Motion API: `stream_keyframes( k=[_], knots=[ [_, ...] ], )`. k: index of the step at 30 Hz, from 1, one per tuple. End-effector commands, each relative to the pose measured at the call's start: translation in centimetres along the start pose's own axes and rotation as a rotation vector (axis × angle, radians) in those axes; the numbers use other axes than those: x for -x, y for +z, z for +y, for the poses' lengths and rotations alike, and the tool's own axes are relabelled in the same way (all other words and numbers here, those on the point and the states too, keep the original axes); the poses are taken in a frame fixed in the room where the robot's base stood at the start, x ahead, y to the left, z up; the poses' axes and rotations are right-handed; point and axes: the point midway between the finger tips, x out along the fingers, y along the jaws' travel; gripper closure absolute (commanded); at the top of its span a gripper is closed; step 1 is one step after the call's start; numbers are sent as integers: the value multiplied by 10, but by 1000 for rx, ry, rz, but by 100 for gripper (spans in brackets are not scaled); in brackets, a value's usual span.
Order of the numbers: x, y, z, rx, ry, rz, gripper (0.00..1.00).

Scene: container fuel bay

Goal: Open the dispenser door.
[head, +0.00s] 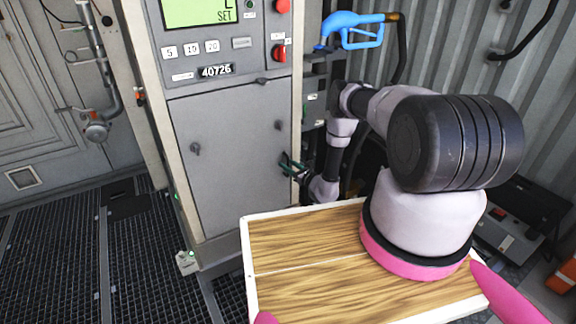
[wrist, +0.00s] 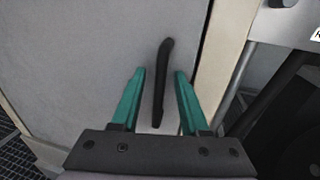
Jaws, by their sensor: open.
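The dispenser door (head: 236,158) is a grey panel below the dispenser's control face, and it looks closed. It fills much of the wrist view (wrist: 85,60). A dark bar handle (wrist: 161,85) stands on the door near its right edge. My gripper (wrist: 158,80) has two green fingers, open, one on each side of the handle, with gaps visible on both sides.
The dispenser's control face (head: 220,48) has a green screen and a red knob (head: 279,53). A blue nozzle (head: 350,30) hangs to its right. Grated floor (head: 130,250) lies clear at the left. A corrugated wall stands at the right.

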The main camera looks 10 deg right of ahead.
Motion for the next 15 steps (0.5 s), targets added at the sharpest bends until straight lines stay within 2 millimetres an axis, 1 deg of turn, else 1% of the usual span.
stream_keyframes(
  k=[2,6,15],
  knots=[
    [0,0,0,0,0,0,55],
    [0,0,0,0,0,0,100],
    [0,0,0,0,0,0,100]
  ],
)
